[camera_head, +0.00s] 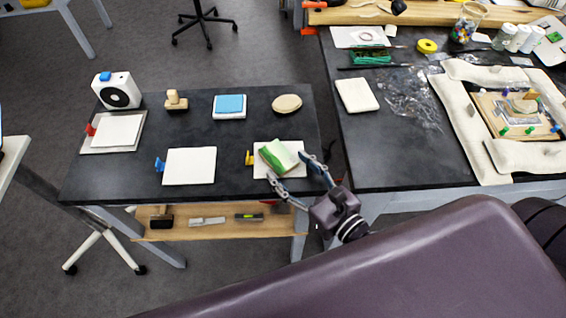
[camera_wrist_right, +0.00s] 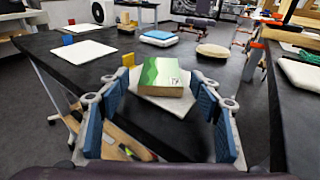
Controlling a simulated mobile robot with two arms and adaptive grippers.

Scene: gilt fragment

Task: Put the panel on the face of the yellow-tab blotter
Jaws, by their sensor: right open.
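The panel (camera_head: 279,155), a small block with a green painted face and pale edges, lies at an angle on the white yellow-tab blotter (camera_head: 294,171). In the right wrist view the panel (camera_wrist_right: 165,76) sits face up on the blotter (camera_wrist_right: 171,105), with the yellow tab (camera_wrist_right: 128,60) behind it to the left. My right gripper (camera_head: 288,168) is open at the table's front right, its fingers pointing at the panel. In the wrist view its blue-padded fingers (camera_wrist_right: 160,88) stand apart on the near side of the panel. My left gripper is not in view.
A blue-tab blotter (camera_head: 190,166) and a red-tab blotter (camera_head: 118,131) lie left on the black table. Behind are a white fan-like device (camera_head: 117,90), a wooden stamp (camera_head: 176,101), a blue-topped pad (camera_head: 229,104) and a round tan pad (camera_head: 287,103). A second cluttered table stands right.

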